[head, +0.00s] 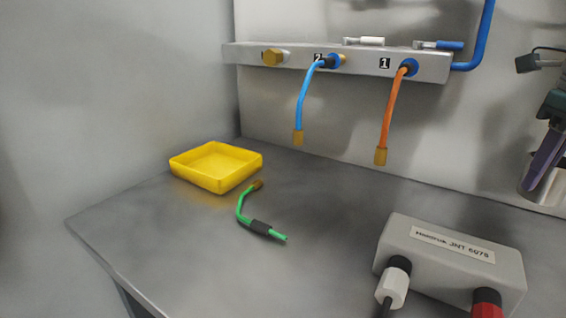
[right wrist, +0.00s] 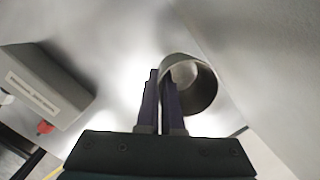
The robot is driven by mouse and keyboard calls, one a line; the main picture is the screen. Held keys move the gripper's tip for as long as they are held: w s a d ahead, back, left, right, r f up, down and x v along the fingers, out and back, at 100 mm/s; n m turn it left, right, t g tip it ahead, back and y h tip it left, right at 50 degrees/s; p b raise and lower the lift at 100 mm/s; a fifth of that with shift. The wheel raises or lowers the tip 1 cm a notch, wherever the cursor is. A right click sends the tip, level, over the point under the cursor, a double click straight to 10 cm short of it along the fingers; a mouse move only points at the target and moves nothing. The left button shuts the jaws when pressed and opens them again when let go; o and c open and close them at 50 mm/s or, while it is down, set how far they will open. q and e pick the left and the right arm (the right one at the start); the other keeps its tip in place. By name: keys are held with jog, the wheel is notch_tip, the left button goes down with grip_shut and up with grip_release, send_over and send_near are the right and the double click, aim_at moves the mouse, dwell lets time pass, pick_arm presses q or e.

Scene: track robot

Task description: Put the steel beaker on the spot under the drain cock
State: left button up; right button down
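The steel beaker (head: 531,190) stands at the right edge of the head view, near the back wall, partly cut off and partly behind my gripper. In the right wrist view the beaker (right wrist: 205,88) shows as an open metal cylinder. My right gripper (head: 545,160) reaches down to its rim. In the right wrist view the gripper's two dark fingers (right wrist: 162,75) are close together, with the beaker's near wall between them and one finger inside the mouth. I cannot tell whether the beaker touches the table. No marked spot shows, and I cannot tell which fitting is the drain cock. My left gripper is out of view.
A wall rail (head: 350,62) carries a blue hose (head: 305,95) and an orange hose (head: 390,110). A yellow tray (head: 205,184) and a green hose (head: 243,208) lie at left on the table (head: 320,230). A grey box (head: 450,262) stands at front right. The table's middle is clear.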

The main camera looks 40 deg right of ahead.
aim_at(529, 197)
jog(key=shift+a+f, duration=0.1)
jog(key=shift+f, duration=0.8)
notch_tip(529, 197, down, 3)
jog(key=shift+f+b, duration=0.2)
jog(key=shift+b, duration=0.15)
jog(key=shift+d+f, duration=0.15)
jog(key=shift+d, duration=0.05)
jog(key=c, duration=1.1)
grip_release()
jog(key=shift+f, duration=0.1)
jog(key=shift+s+a+r+p, duration=0.15)
jog(key=shift+r+p, duration=0.1)
jog(key=shift+r, duration=1.05)
jog(key=shift+s+a+r+p, duration=0.15)
jog(key=shift+r+p, duration=0.15)
jog(key=shift+r, duration=0.95)
jog(key=shift+s+a+r+p, duration=0.15)
jog(key=shift+r+p, duration=0.1)
jog(key=shift+r, duration=1.05)
jog(key=shift+d, duration=0.1)
